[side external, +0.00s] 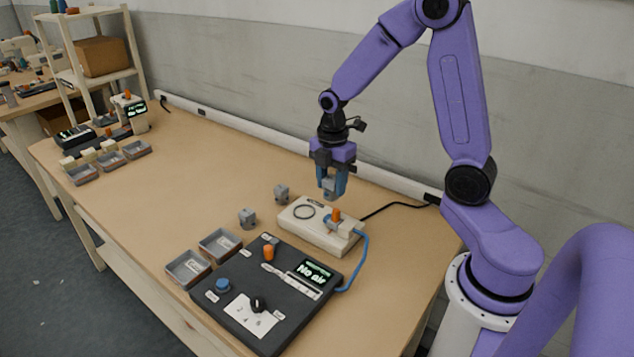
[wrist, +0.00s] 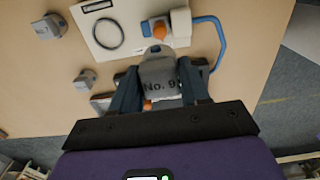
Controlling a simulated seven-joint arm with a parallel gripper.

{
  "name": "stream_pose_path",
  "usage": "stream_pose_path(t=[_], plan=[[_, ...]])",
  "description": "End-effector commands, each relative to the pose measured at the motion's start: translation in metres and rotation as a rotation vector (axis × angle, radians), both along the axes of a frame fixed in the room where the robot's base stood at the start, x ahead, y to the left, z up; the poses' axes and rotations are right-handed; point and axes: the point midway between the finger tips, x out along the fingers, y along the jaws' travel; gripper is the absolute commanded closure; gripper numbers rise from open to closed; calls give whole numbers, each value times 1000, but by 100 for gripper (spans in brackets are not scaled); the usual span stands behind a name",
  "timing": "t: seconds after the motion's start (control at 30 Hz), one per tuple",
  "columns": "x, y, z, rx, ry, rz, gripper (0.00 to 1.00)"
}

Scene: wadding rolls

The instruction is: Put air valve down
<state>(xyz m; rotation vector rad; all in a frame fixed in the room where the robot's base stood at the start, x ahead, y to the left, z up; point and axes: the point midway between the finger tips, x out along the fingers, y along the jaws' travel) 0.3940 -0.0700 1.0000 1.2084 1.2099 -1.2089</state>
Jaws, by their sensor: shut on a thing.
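My gripper (side external: 330,188) is shut on a grey air valve (wrist: 160,72) marked "No. 9", which sits between the blue-grey fingers. In the side external view the held valve shows as a small grey piece at the fingertips, in the air above and behind the pale fixture block (side external: 304,232). Its underside is hidden. Two more grey valves stand on the table left of the fixture, one farther back (side external: 281,194) and one nearer (side external: 247,218). The wrist view also shows two grey valves at left, an upper one (wrist: 47,27) and a lower one (wrist: 86,79).
The fixture carries a dark ring (side external: 304,212) and an orange-topped part (side external: 336,215); a blue hose (side external: 362,262) loops from it to the black console (side external: 236,282), whose screen reads "No air". Two grey trays (side external: 187,268) (side external: 220,243) stand beside the console. The table's middle left is clear.

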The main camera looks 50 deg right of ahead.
Motion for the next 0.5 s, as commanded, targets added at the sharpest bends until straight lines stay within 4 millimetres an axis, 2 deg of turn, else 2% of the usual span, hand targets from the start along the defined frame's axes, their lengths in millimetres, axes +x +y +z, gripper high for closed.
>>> stream_pose_path(t=[0.2, 0.5], plan=[[-25, 5, 12, 0, -2, 1, 96], [-36, 7, 17, 0, -1, 0, 96]])
